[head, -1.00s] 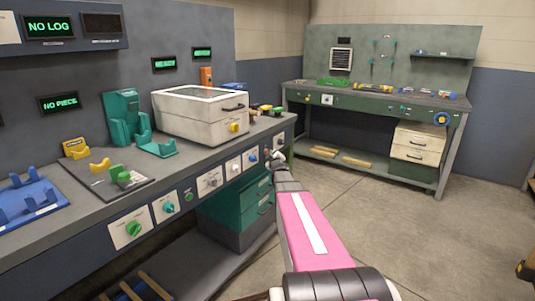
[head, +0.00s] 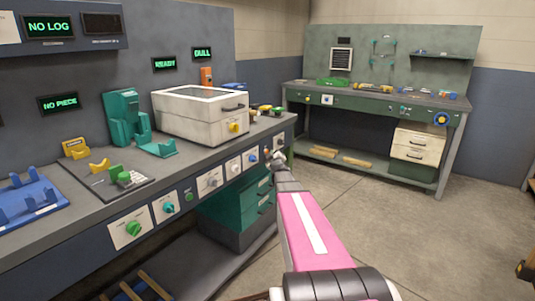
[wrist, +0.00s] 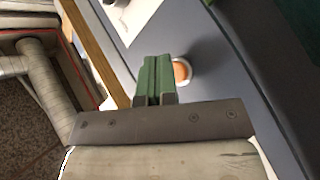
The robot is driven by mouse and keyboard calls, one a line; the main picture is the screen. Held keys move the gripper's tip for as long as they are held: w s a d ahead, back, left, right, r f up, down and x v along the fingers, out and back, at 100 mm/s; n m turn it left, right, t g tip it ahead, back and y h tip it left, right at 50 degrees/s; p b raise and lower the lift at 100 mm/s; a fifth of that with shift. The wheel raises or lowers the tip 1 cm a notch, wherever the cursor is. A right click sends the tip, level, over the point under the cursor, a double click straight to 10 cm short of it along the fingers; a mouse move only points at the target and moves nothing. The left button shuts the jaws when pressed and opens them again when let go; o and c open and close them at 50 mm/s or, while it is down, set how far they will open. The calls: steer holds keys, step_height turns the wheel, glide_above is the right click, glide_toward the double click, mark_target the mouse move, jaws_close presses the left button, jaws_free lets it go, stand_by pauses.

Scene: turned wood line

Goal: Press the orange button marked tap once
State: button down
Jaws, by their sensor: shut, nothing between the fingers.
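The orange button (wrist: 181,71) is round, in a pale ring on the dark grey bench front in the wrist view. My gripper (wrist: 157,68) has its green fingers shut together with nothing between them. The fingertips are beside the button and overlap its ring's left edge in that view; I cannot tell whether they touch it. Part of the button is hidden behind them. In the head view my gripper (head: 274,157) is at the bench's front panel, near its right end, and largely covers that spot. No "tap" marking is legible.
The grey workbench (head: 195,160) carries a white lidded box (head: 190,122) and green holders (head: 124,118). Its front panel has several knobs, including a green one (head: 133,228). Wall displays read READY (head: 165,63) and DULL (head: 202,53). Open floor (head: 370,225) lies to the right.

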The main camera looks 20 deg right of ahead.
steer(key=shift+s+d, duration=0.25)
steer(key=shift+s, duration=0.05)
steer(key=s+d, duration=0.1)
steer(key=s, duration=0.1)
steer(key=s+d, duration=0.2)
stand_by(0.6)
stand_by(0.6)
steer(key=s+a+f+m+g+y, duration=0.1)
steer(key=s+a+f+m+g, duration=0.3)
steer(key=s+a+f+g, duration=0.45)
steer(key=s+a+f+m+g, duration=0.3)
steer(key=s+a+f+g, duration=0.2)
steer(key=s+a+f, duration=0.55)
steer(key=s+a+m+g+y, duration=0.1)
steer(key=s+a+g, duration=0.4)
steer(key=s, duration=0.8)
steer(key=shift+a+r+y, duration=0.3)
steer(key=shift+r, duration=0.15)
